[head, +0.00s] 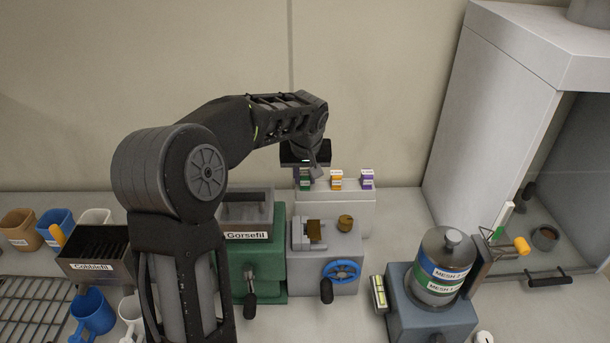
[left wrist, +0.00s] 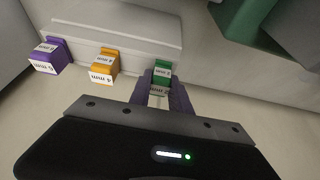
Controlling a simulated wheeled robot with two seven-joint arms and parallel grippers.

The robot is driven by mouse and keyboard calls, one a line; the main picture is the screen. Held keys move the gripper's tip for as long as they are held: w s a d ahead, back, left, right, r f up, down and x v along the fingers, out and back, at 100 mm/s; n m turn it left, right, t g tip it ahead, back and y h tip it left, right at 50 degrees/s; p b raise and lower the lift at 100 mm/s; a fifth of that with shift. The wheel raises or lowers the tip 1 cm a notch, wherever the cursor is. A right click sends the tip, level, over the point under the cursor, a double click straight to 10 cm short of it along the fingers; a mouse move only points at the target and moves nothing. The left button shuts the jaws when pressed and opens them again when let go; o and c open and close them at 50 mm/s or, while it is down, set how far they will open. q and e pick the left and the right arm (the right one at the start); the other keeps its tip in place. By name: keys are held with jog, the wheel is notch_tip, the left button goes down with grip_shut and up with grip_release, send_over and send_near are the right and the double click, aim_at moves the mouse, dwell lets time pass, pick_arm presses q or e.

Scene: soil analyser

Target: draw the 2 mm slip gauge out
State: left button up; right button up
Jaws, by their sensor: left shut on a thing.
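The green slip gauge (head: 305,184) has a white label that appears to read 2 mm. It stands at the left end of a pale gauge block (head: 350,208). My left gripper (head: 306,172) comes down over it from above. In the left wrist view my left gripper (left wrist: 161,92) has a finger on either side of the green gauge (left wrist: 162,70) and is shut on it. The gauge's lower end is hidden, so I cannot tell how deep it sits. My right gripper is not in view.
An orange gauge (head: 336,180) and a purple gauge (head: 367,179) stand to the right in the same block. In front are a grey machine with a blue handwheel (head: 341,271) and the green Gorsefil machine (head: 264,264). A large grey cabinet (head: 490,110) stands at right.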

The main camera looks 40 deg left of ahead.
aim_at(305, 170)
pick_arm(q)
grip_shut()
dwell(0.8)
jog(key=shift+o, duration=0.2)
grip_release()
grip_shut()
jog(key=shift+r+p, duration=0.35)
jog(key=shift+r, duration=0.35)
jog(key=shift+r+p, duration=0.9)
jog(key=shift+r, duration=1.8)
